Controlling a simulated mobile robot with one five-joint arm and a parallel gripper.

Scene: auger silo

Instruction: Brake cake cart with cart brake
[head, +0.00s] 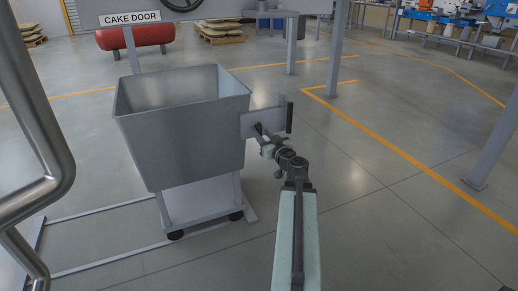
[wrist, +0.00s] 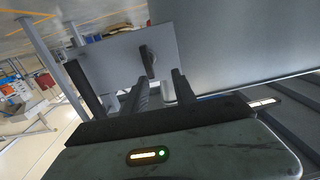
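The cake cart (head: 180,125) is a grey open-topped bin on a wheeled frame, standing upright in the head view. It also fills the upper right of the wrist view (wrist: 240,45). A light grey plate (head: 270,121) sticks out from its right side. A small dark lever (wrist: 148,61), which looks like the cart brake, is on that plate (wrist: 110,72). My gripper (head: 262,138) is at the plate. In the wrist view, its fingers (wrist: 158,90) are apart, with the lever just beyond them. Contact cannot be told.
A black upright bar (head: 289,117) stands at the plate's outer end. Floor rails (head: 110,262) run by the cart. A CAKE DOOR sign (head: 130,18), support posts (head: 334,50) and a red cylinder (head: 135,36) are behind. A metal handrail (head: 35,130) is at left. The floor to the right is open.

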